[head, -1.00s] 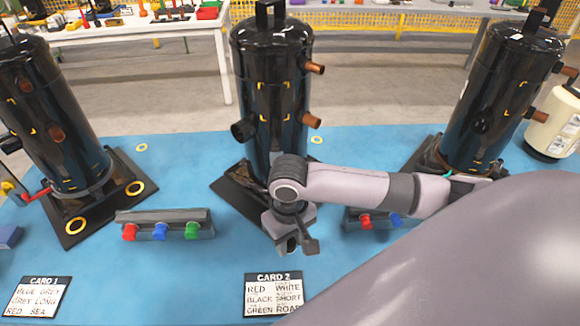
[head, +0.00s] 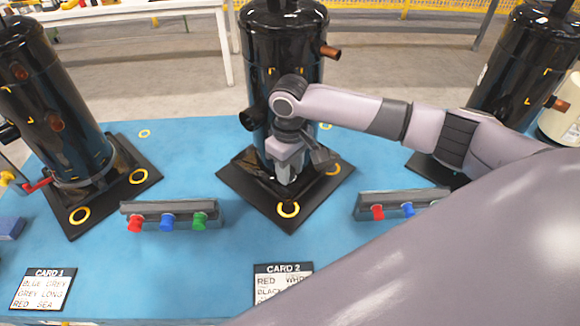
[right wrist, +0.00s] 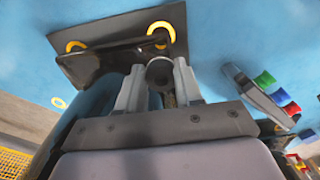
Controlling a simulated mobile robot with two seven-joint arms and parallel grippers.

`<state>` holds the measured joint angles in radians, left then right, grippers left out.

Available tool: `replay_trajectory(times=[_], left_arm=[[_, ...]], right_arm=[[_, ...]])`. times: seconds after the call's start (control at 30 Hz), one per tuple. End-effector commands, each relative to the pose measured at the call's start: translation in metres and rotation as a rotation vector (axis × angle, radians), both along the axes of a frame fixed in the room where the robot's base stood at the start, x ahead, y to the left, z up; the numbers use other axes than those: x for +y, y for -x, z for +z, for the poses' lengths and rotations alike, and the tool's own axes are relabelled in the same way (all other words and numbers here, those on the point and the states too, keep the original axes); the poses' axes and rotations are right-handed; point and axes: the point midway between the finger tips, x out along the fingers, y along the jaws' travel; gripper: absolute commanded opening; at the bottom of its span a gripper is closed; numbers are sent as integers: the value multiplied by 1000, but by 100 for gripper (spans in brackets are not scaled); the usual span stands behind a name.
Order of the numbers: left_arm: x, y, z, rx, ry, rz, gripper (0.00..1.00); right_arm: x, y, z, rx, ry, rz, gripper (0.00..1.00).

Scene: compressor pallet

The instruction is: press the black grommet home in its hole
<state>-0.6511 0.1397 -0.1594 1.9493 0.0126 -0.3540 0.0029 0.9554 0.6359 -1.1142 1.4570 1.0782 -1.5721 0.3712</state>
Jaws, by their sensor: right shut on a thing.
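My right gripper (head: 288,180) hangs fingers down over the black base plate (head: 283,216) of the middle compressor, close to the compressor's front. In the right wrist view its two grey fingers (right wrist: 158,88) are shut on a dark round piece, which looks like the black grommet (right wrist: 159,71). The grommet cannot be made out in the head view. Yellow rings mark spots on the plate, one at the front corner (head: 288,209) and one at the right corner (head: 333,169). Whether the grommet touches the plate I cannot tell. My left gripper is not in view.
The black middle compressor (head: 270,100) stands just behind my gripper, with a dark side port (head: 253,118). Racks with coloured plugs stand to the left (head: 172,210) and right (head: 400,203). Card 2 (head: 282,281) lies in front. Blue mat between the racks and cards is clear.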

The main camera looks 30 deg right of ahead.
Motion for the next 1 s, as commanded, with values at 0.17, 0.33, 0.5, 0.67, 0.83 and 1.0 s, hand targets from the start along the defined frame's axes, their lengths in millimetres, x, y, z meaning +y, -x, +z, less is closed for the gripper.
replay_trajectory(times=[0.17, 0.33, 0.5, 0.67, 0.83, 1.0], left_arm=[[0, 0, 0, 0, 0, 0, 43], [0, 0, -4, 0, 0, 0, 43], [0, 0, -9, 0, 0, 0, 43], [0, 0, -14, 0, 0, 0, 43], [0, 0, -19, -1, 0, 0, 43], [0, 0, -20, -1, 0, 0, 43]], right_arm=[[0, 1, 0, -2, -1, -1, 7], [0, 1, -9, 1, 0, -2, 7], [0, 1, -24, -1, 0, -2, 7], [0, 1, -41, 1, -1, -2, 7], [0, 0, -53, -1, 1, -2, 7], [0, 1, -58, -1, 1, -2, 7]])
